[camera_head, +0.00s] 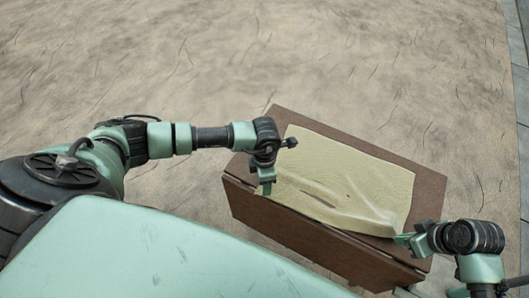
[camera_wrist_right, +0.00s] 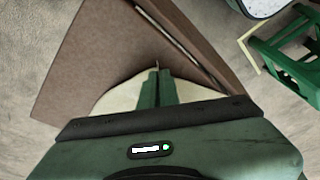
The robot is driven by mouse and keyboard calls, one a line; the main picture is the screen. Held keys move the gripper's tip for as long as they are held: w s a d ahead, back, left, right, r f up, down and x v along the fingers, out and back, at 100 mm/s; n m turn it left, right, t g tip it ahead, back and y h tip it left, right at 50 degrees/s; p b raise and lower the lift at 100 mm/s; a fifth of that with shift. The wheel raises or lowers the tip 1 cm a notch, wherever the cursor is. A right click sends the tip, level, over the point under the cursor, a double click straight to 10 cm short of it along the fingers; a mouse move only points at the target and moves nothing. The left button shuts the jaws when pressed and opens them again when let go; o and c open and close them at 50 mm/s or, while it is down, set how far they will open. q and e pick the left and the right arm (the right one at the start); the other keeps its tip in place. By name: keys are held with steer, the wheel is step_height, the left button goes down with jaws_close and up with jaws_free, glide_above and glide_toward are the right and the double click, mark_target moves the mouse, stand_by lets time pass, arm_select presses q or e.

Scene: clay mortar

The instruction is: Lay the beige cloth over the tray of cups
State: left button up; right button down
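The beige cloth (camera_head: 335,178) lies spread over the top of a brown box-like stand (camera_head: 300,232), with wrinkles and raised folds near its front edge. No tray or cups show. My left gripper (camera_head: 267,184) is at the cloth's left edge, pointing down; whether its fingers are open or shut on the cloth is unclear. My right gripper (camera_head: 402,239) is at the cloth's front right corner. In the right wrist view its fingers (camera_wrist_right: 156,82) are together, with the cloth (camera_wrist_right: 114,99) showing on both sides of them; they appear shut on it.
Brown top shows bare around the cloth, mostly at the back left and right. The sandy floor (camera_head: 380,60) behind the stand is clear. A green frame-like thing (camera_wrist_right: 288,48) and part of a pale-topped object show at the upper right of the right wrist view.

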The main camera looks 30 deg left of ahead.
arm_select(q)
steer(key=shift+f, duration=0.3)
steer(key=shift+s, duration=0.1)
jaws_close()
steer(key=shift+a, duration=0.1)
steer(key=shift+r, duration=2.5)
